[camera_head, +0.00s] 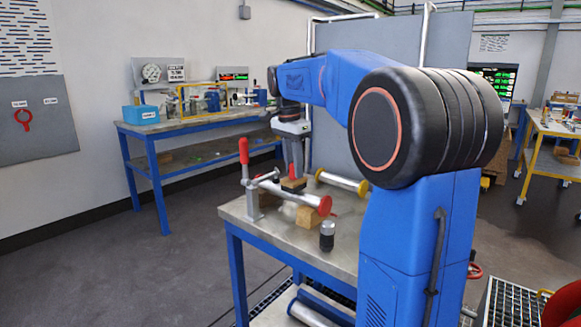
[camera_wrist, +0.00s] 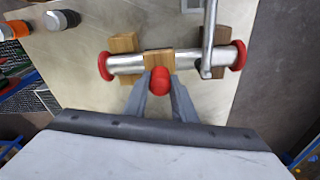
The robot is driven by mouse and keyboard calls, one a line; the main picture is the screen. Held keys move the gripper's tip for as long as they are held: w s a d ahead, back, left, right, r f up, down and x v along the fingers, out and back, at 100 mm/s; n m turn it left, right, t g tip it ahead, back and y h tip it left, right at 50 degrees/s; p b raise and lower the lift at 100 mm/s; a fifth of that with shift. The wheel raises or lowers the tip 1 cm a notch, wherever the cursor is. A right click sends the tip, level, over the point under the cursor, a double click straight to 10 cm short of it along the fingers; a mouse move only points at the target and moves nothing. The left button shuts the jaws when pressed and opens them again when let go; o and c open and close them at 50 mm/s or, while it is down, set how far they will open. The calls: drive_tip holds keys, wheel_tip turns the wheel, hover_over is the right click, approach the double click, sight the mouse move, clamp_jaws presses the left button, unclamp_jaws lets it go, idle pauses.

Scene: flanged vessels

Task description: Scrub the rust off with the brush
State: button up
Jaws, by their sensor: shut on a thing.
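A steel pipe with red end caps lies across wooden blocks on the workbench; it shows in the head view (camera_head: 295,196) and in the wrist view (camera_wrist: 126,63). My gripper (camera_head: 293,174) is above the pipe, its fingers pointing down. In the wrist view my gripper (camera_wrist: 160,84) is shut on the red knob of the wooden brush (camera_wrist: 159,61). The brush's block lies over the middle of the pipe; whether its bristles touch the metal is hidden. I cannot make out any rust on the visible parts of the pipe.
A toggle clamp with a red handle (camera_head: 244,151) stands at the pipe's left end, its arm over the pipe. A black-and-grey cylinder (camera_head: 327,236) stands near the bench's front edge. A yellow-ended tube (camera_head: 341,180) lies behind. Wooden blocks (camera_head: 309,217) support the pipe.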

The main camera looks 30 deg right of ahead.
drive_tip(key=shift+s+d+f, duration=0.1)
drive_tip(key=shift+s+d, duration=0.2)
drive_tip(key=shift+s, duration=0.45)
drive_tip(key=shift+s+d+f, duration=0.1)
drive_tip(key=shift+s+d, duration=0.15)
drive_tip(key=shift+s, duration=0.45)
drive_tip(key=shift+w, duration=0.15)
drive_tip(key=shift+w+a+r, duration=0.1)
drive_tip(key=shift+w+a, duration=0.25)
drive_tip(key=shift+w, duration=0.55)
drive_tip(key=shift+w+a+r, duration=0.1)
drive_tip(key=shift+w+a, duration=0.25)
drive_tip(key=shift+w, duration=0.55)
drive_tip(key=shift+w+a+r, duration=0.1)
drive_tip(key=shift+w+a, duration=0.25)
drive_tip(key=shift+w, duration=0.55)
drive_tip(key=shift+s, duration=0.1)
drive_tip(key=shift+s+d+f, duration=0.1)
drive_tip(key=shift+s+d, duration=0.1)
drive_tip(key=shift+s, duration=0.25)
drive_tip(key=shift+s+d+f, duration=0.1)
drive_tip(key=shift+s+d, duration=0.1)
drive_tip(key=shift+s, duration=0.25)
drive_tip(key=shift+s+d+r, duration=0.1)
drive_tip(key=shift+s+d, duration=0.2)
drive_tip(key=shift+s, duration=0.6)
